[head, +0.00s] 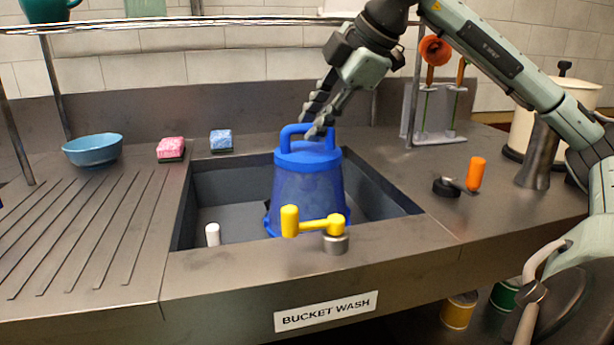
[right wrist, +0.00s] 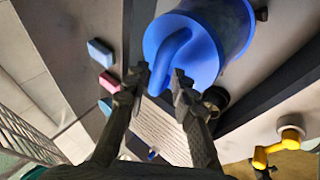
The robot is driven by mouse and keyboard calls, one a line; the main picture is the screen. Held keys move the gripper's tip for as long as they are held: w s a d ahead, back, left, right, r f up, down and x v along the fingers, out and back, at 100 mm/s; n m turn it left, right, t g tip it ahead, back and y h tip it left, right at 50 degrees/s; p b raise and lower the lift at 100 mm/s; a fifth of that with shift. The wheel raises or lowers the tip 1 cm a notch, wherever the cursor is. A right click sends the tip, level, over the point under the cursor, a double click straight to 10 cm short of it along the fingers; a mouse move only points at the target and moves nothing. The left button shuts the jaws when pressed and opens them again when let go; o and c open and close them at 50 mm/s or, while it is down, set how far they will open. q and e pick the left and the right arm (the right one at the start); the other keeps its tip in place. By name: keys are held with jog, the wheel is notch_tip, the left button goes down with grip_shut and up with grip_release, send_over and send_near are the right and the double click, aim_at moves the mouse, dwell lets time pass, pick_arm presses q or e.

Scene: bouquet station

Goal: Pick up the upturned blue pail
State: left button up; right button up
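The upturned blue pail (head: 308,185) stands in the sink basin, base upward, with a blue loop handle (head: 296,130) on top. My right gripper (head: 312,124) is over the pail's top, its fingers pointing down at the handle. In the right wrist view, the pail (right wrist: 235,25) is beyond the fingertips. The handle (right wrist: 172,60) reaches toward the gap between the spread fingers (right wrist: 160,82). The gripper looks open, and I cannot tell whether it touches the handle. My left gripper is out of view.
A yellow tap lever (head: 312,224) stands at the sink's front edge, close before the pail. A white peg (head: 213,234) is in the basin. Pink (head: 171,147) and blue (head: 221,139) sponges and a blue bowl (head: 93,150) are left. An orange-handled lever (head: 476,174) is right.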

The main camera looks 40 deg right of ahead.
jog(key=shift+x, duration=1.3)
jog(key=shift+r, duration=0.1)
grip_shut()
